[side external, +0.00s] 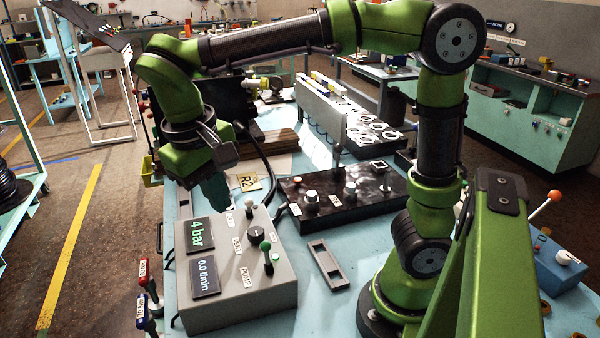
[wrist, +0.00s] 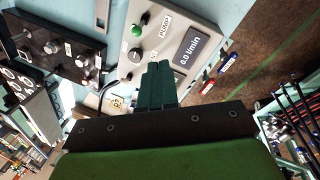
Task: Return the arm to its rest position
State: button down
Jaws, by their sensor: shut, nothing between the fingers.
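My green arm arches over the bench in the side external view. My gripper (side external: 216,194) points down above the back left edge of the grey control box (side external: 240,295). In the wrist view my gripper (wrist: 158,72) has its dark green fingers together, with nothing between them. The control box also shows in the wrist view (wrist: 190,20), just beyond the fingertips. Its displays read 4 bar and 0.0 l/min in the side external view. I cannot tell the exact gap between the fingertips and the box.
A black manifold block (side external: 335,205) with knobs stands right of the box. A yellow R2 tag (side external: 247,182) lies behind the box. A grey rack (side external: 322,110) with hoses stands farther back. A blue box with an orange-tipped lever (side external: 560,270) is at the right. Bare bench (side external: 315,318) lies in front.

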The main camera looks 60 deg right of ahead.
jog(key=shift+r, duration=0.3)
